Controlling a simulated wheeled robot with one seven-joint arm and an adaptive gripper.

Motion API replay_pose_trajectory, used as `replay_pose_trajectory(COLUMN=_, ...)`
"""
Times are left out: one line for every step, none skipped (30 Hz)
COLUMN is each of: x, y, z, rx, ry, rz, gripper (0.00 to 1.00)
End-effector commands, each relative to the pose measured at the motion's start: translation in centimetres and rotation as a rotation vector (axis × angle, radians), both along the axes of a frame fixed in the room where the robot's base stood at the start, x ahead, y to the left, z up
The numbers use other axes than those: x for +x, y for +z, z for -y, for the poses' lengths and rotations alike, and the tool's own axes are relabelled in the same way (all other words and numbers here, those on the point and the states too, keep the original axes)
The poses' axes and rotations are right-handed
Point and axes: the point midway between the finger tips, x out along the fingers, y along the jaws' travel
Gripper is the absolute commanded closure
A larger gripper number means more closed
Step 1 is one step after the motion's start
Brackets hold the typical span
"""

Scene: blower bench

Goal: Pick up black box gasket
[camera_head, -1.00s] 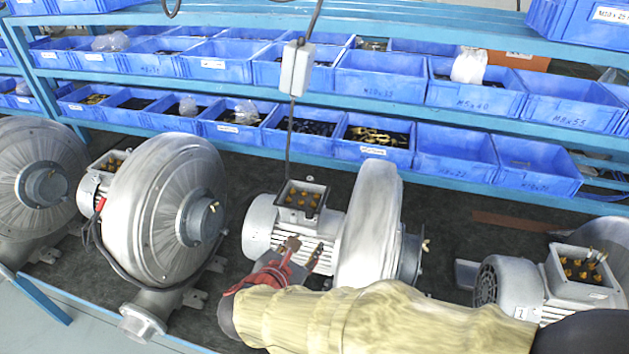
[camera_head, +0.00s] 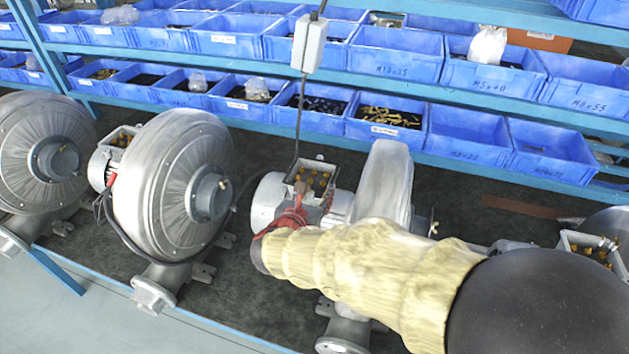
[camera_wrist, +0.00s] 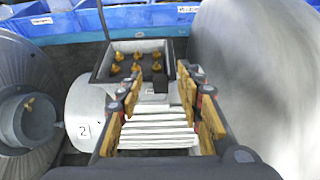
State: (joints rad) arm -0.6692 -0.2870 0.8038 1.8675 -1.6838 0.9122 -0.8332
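An open terminal box (camera_head: 297,172) with a dark rim and several brass terminals sits on top of the middle motor. The box (camera_wrist: 101,68) is also just ahead of my gripper in the wrist view. I cannot clearly pick out a separate black gasket; the dark edging on the box rim may be it. My gripper (camera_wrist: 160,82) is open, with its two fingers spread and their tips close to the box's near side. Nothing is visibly held between them. In the head view my gripper (camera_head: 302,198) partly covers the box's near side.
The motor (camera_wrist: 93,112), marked 2, lies below the box. Large blower housings stand left (camera_head: 172,190) and right (camera_head: 385,185) of it. A hanging cable with a grey switch box (camera_head: 309,43) drops behind the box. Shelves of blue bins (camera_head: 467,140) run behind.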

Motion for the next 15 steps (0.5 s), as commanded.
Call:
replay_pose_trajectory(x=0.14, y=-0.03, z=0.04, rx=0.0, ry=0.0, rz=0.0, gripper=0.64)
replay_pose_trajectory(x=0.16, y=-0.02, z=0.04, rx=0.0, ry=0.001, rz=0.0, gripper=0.64)
replay_pose_trajectory(x=0.15, y=-0.02, z=0.03, rx=0.0, ry=0.001, rz=0.0, gripper=0.64)
replay_pose_trajectory(x=0.14, y=-0.02, z=0.03, rx=0.001, ry=0.001, rz=0.0, gripper=0.64)
replay_pose_trajectory(x=0.15, y=-0.01, z=0.03, rx=0.001, ry=0.001, rz=0.001, gripper=0.64)
replay_pose_trajectory(x=0.14, y=0.0, z=0.03, rx=0.001, ry=0.001, rz=0.001, gripper=0.64)
replay_pose_trajectory(x=0.13, y=0.0, z=0.03, rx=0.001, ry=0.001, rz=0.001, gripper=0.64)
replay_pose_trajectory(x=0.13, y=0.0, z=0.03, rx=0.001, ry=0.001, rz=0.001, gripper=0.66)
replay_pose_trajectory(x=0.13, y=0.0, z=0.03, rx=0.001, ry=0.001, rz=0.001, gripper=0.68)
replay_pose_trajectory(x=0.12, y=0.0, z=0.03, rx=0.001, ry=0.001, rz=0.001, gripper=0.7)
replay_pose_trajectory(x=0.12, y=0.01, z=0.03, rx=0.001, ry=0.001, rz=0.001, gripper=0.72)
replay_pose_trajectory(x=0.12, y=0.0, z=0.03, rx=0.001, ry=0.001, rz=0.001, gripper=0.74)
replay_pose_trajectory(x=0.12, y=0.0, z=0.03, rx=0.001, ry=0.001, rz=0.001, gripper=0.76)
replay_pose_trajectory(x=0.11, y=0.01, z=0.03, rx=0.001, ry=0.001, rz=0.001, gripper=0.77)
replay_pose_trajectory(x=0.11, y=0.01, z=0.03, rx=0.001, ry=0.0, rz=0.001, gripper=0.8)
